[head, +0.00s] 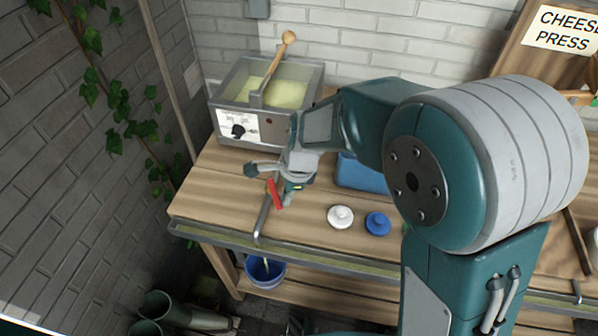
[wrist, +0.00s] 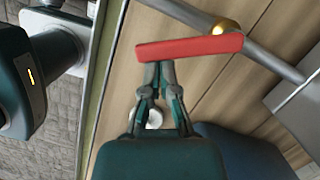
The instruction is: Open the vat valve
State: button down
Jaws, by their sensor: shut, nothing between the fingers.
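The steel vat (head: 228,98) stands at the back left of the bench, with pale yellow contents and a wooden-handled tool. Its drain pipe (head: 263,220) runs forward to the bench edge. The red valve handle (head: 274,195) lies at an angle across the pipe. In the wrist view the handle (wrist: 190,48) spans the top middle, beside a brass pivot (wrist: 227,27). My gripper (wrist: 157,68) is shut and empty, its tips close against the handle's lower side near the left end. I cannot tell whether they touch. In the head view my arm partly hides this area.
A blue bucket (head: 264,274) stands below the pipe's end, with a pale streak above or in it. A white lidded pot (head: 340,217) and a blue one (head: 377,223) sit right of the valve. A blue box (head: 360,175) is behind them.

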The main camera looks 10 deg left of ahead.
jog(key=a+m, duration=0.1)
jog(key=m, duration=0.1)
jog(key=s+a+m+t, duration=0.1)
jog(key=m, duration=0.1)
jog(key=shift+s, duration=0.2)
jog(key=shift+a, duration=0.25)
jog(key=shift+s+a, duration=0.1)
jog(key=shift+a, duration=0.25)
